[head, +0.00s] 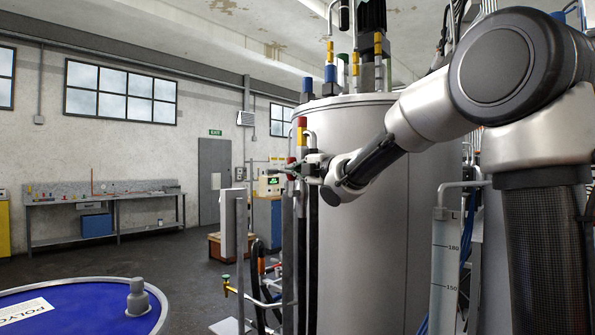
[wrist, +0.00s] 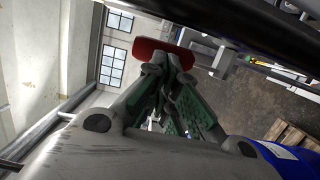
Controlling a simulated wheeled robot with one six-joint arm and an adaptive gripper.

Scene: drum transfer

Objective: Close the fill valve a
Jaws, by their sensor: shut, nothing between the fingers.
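My gripper (head: 290,168) is at the left side of a tall grey tank (head: 365,240), beside the vertical pipes there. In the wrist view its green-padded fingers (wrist: 172,62) are shut with nothing between them. A red flat handle (wrist: 148,52) lies just beyond the fingertips and is partly covered by them; I cannot tell whether they touch. A small red part (head: 291,160) shows at the fingertips in the head view. No label shows which valve this is, and the handle's angle to its pipe is unclear.
A blue drum (head: 75,307) with a grey fitting (head: 138,297) stands at the front left. A lower valve with a green handle (head: 226,279) and a white panel (head: 228,220) stand left of the tank. Floor toward the workbench (head: 105,208) is open.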

